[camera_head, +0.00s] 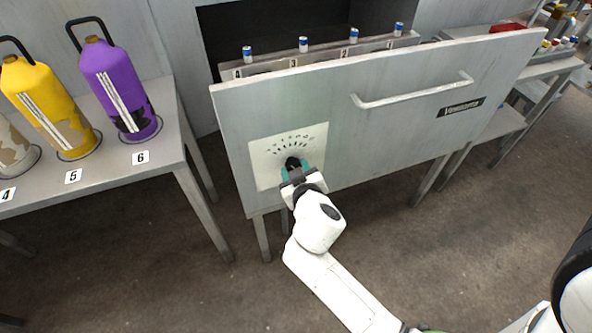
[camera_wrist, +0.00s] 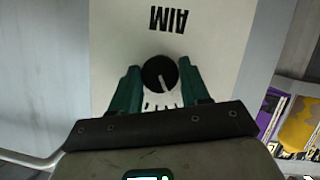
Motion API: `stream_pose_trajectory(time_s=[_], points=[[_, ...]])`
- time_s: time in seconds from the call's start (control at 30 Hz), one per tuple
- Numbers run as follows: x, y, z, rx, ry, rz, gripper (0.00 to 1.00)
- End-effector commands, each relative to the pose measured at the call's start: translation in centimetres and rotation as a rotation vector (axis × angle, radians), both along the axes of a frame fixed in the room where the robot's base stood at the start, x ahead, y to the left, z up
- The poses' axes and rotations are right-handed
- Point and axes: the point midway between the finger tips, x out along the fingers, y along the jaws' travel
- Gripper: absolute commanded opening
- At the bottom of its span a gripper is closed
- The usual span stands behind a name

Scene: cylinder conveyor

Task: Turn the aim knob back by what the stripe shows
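The black aim knob (camera_wrist: 160,74) is on a pale plate (camera_head: 262,163) at the lower left of a grey panel. In the wrist view its white pointer line points down and slightly right, toward scale ticks partly hidden by my gripper. The word AIM (camera_wrist: 167,20) shows upside down there. My gripper (camera_wrist: 160,82) has its teal fingers on either side of the knob, very close to its edges. I cannot tell whether they touch it. In the head view the gripper (camera_head: 294,168) covers most of the knob, below a fan of scale marks.
The panel has a handle (camera_head: 415,98) and a name label (camera_head: 460,108). Several blue-capped white cylinders (camera_head: 303,44) stand behind its top edge. At left, a table (camera_head: 168,125) holds yellow (camera_head: 45,100) and purple (camera_head: 118,85) bottles with pale stripes. The floor in front is clear.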

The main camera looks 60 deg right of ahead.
Motion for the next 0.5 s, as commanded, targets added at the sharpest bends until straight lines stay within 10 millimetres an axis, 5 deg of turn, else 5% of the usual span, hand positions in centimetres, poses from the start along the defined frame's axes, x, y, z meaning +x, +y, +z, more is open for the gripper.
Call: stream_pose_trajectory(time_s=[0.23,0.5], points=[[0.01,0.01,0.0,0.0,0.0,0.0,0.69],[-0.15,0.14,0.06,0.001,-0.001,0.0,0.69]])
